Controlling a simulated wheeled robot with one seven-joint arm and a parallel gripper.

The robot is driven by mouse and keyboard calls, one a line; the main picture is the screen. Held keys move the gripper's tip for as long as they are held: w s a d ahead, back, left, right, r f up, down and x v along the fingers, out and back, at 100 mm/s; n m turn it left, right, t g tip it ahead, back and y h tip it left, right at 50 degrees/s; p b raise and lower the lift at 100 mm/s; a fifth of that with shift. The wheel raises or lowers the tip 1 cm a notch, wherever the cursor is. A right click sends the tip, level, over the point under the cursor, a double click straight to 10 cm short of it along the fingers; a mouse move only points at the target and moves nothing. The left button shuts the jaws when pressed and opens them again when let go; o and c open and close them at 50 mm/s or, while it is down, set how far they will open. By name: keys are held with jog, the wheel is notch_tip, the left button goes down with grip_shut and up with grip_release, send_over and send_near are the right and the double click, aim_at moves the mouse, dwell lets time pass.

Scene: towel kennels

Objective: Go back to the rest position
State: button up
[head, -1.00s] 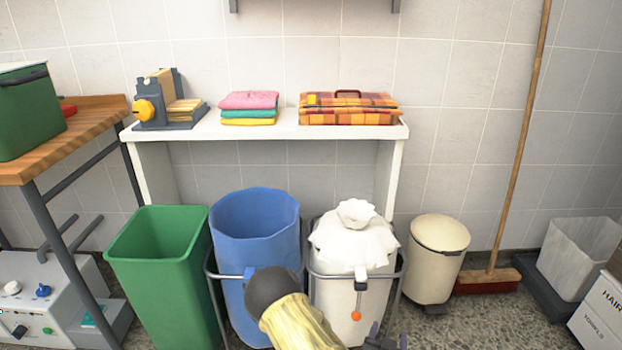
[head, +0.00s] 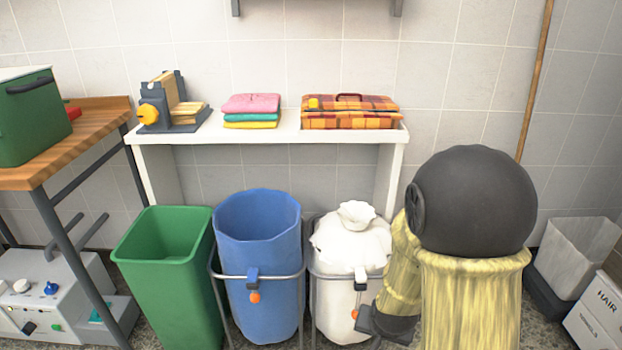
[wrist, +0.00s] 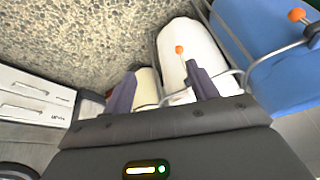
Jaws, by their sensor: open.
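My gripper (wrist: 160,92) shows in the wrist view with its two dark purple-grey fingers spread apart and nothing between them. It points toward the floor near the white tied bag (wrist: 184,58) and the cream bin (wrist: 147,86). In the head view my folded arm, yellow with a dark round joint, stands at the right. It covers the cream bin and the lower part of the broom.
A blue bag (head: 257,250) hangs in the stand beside a green bin (head: 165,265). A white shelf (head: 270,134) holds folded towels (head: 250,110), a plaid case (head: 348,113) and a grey device (head: 172,105). A grey container (head: 578,260) and a white box (head: 600,312) stand right.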

jog(key=s+r+n+g+p, duration=0.2)
jog(key=s+r+n+p, duration=0.15)
jog(key=s+r, duration=0.55)
notch_tip(320, 180, up, 38)
jog(key=w+p, duration=0.2)
jog(key=p, duration=3.3)
jog(key=shift+d+r+y+p, duration=0.15)
jog(key=shift+r+y+p, duration=0.1)
jog(key=shift+y+p, duration=0.1)
dwell(1.7)
